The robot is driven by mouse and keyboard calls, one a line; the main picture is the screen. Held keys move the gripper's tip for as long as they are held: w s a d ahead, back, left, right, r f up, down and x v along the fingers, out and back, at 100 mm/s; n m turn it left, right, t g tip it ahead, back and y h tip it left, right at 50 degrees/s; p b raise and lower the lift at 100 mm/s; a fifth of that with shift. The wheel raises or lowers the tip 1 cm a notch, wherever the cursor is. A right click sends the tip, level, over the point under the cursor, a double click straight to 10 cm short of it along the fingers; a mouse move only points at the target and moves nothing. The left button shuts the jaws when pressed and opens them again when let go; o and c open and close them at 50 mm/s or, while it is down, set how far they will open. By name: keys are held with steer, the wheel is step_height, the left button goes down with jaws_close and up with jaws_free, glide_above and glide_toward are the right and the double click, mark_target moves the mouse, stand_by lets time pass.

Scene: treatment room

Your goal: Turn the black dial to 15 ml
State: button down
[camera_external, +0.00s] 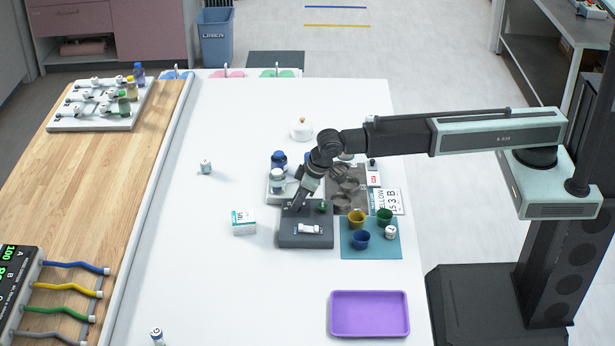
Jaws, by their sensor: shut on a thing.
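A dark grey block (306,242) stands on the white table, with a small white part on its front and a small green piece at its right. My arm reaches in from the right and bends down over the block's back left. My gripper (296,204) is shut there on a small dark thing, which appears to be the black dial. My gripper mostly covers the dial, and its markings and setting are too small to read.
A blue mat (352,250) with yellow, blue and green cups lies close right of the block. A white box (243,222) stands left. Bottles stand close behind the block. A purple tray (369,313) lies in front. The table's left side is mostly clear.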

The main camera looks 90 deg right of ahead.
stand_by(0.3)
steer(key=c, duration=1.1)
jaws_free()
steer(key=p+v, duration=0.7)
steer(key=shift+s+r, duration=0.2)
steer(key=shift+r, duration=0.15)
